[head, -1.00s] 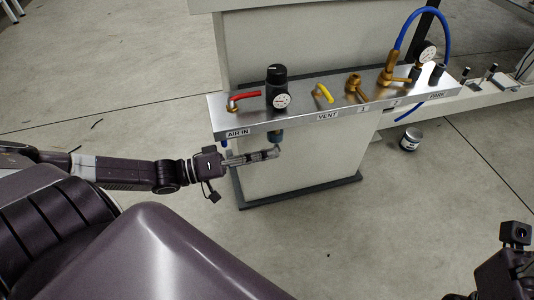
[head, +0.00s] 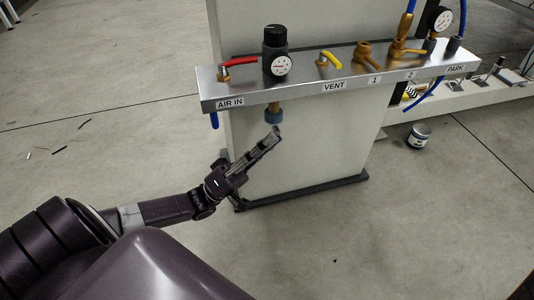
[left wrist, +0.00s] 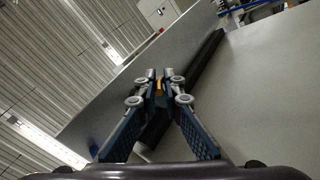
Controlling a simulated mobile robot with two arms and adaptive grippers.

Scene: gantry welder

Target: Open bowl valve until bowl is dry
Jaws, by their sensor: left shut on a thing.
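The air regulator (head: 276,55), with a black knob and round gauge, stands on the left part of the steel panel. Its bowl (head: 275,116) hangs below the panel, amber above and blue-grey at the bottom. My left gripper (head: 276,133) reaches up from the lower left, its fingertips just under the bowl. In the left wrist view its fingertips (left wrist: 160,88) are nearly together, with a small yellow bit between them. They are shut on the bowl valve, which the fingers mostly hide. I cannot see whether liquid is left in the bowl. My right gripper is out of view.
The steel panel (head: 305,88) carries a red AIR IN lever (head: 238,62), a yellow VENT lever (head: 329,59) and brass fittings (head: 363,52). A blue hose hangs at the right. A small can (head: 419,137) stands on the floor.

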